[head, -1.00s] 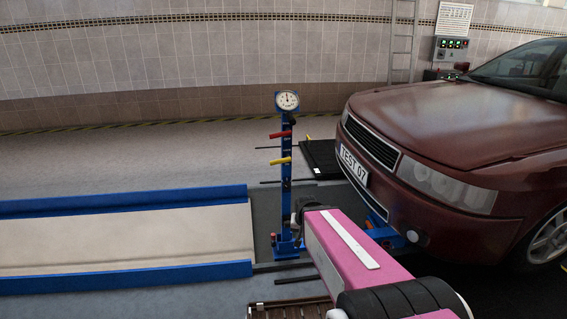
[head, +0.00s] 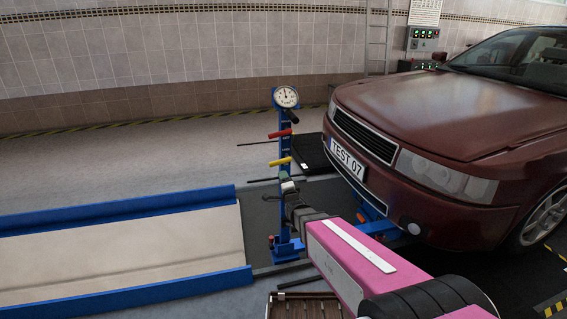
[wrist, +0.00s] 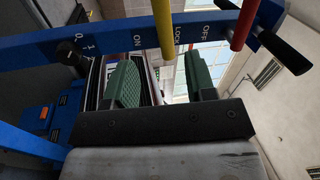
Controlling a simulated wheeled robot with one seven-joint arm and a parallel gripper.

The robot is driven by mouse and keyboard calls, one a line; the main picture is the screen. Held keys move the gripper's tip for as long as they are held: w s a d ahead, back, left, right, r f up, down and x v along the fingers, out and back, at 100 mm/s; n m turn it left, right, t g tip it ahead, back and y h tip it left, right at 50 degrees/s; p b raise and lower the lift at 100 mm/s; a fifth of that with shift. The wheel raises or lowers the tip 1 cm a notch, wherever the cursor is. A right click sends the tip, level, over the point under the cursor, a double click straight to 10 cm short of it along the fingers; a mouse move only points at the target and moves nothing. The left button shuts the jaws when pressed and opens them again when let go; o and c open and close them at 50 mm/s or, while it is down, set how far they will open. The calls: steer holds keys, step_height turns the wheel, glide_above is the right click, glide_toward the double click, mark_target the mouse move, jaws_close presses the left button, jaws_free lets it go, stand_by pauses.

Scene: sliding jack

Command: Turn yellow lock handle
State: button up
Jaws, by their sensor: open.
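The yellow lock handle (head: 280,161) sticks out from the blue post (head: 285,222), below the red handle (head: 280,133). In the wrist view the yellow handle (wrist: 164,28) hangs from the top edge, near the "LOCK" label, with its tip between the two finger lines. My gripper (head: 287,182) is just below the yellow handle in the head view. In the wrist view my gripper (wrist: 163,80) shows two green pads spread apart with nothing held between them. I cannot tell the remaining depth gap to the handle.
A round gauge (head: 286,97) tops the post. A dark red car (head: 430,125) stands close on the right, and a blue-edged ramp (head: 110,245) lies left. Open floor lies behind the post.

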mark_target(278, 164)
steer(key=x, duration=1.1)
steer(key=shift+r, duration=0.2)
steer(key=shift+d, duration=0.1)
jaws_close()
